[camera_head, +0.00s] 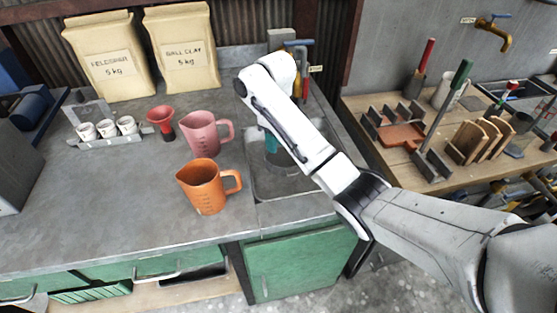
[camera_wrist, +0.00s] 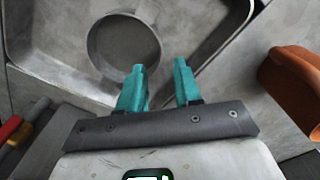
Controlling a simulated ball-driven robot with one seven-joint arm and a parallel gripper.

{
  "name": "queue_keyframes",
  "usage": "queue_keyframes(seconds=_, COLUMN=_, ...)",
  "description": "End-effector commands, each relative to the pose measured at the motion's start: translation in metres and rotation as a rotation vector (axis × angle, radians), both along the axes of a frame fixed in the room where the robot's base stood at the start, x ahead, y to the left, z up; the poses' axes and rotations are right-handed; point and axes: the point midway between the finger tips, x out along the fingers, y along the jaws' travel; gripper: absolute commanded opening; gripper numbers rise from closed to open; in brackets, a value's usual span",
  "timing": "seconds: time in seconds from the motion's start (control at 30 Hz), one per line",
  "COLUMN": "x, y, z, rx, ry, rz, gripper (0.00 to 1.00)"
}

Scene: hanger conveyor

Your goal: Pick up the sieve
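The sieve (camera_wrist: 124,42) is a round grey ring with a mesh bottom, lying in the metal sink (camera_wrist: 42,50). In the head view the sieve (camera_head: 281,164) is partly hidden behind my arm, in the sink (camera_head: 265,186). My gripper (camera_wrist: 160,68) has two teal fingers, spread apart with nothing between them. The left fingertip appears close to the sieve's near rim in the wrist view; I cannot tell the height gap. In the head view my gripper (camera_head: 271,143) shows only in part beside the arm, over the sink.
An orange jug (camera_head: 205,188) stands left of the sink; it also shows at the wrist view's right edge (camera_wrist: 295,85). A pink jug (camera_head: 201,134) and red funnel (camera_head: 162,120) stand behind it. A tap (camera_head: 299,60) rises behind the sink. The front-left counter is clear.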

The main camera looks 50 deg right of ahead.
Motion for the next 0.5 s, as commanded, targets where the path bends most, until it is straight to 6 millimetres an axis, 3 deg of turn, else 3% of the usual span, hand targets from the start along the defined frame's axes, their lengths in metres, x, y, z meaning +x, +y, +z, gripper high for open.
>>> queue_keyframes(seconds=0.5, x=0.000, y=-0.001, z=-0.059, rx=0.000, ry=0.002, rz=-0.001, gripper=0.34)
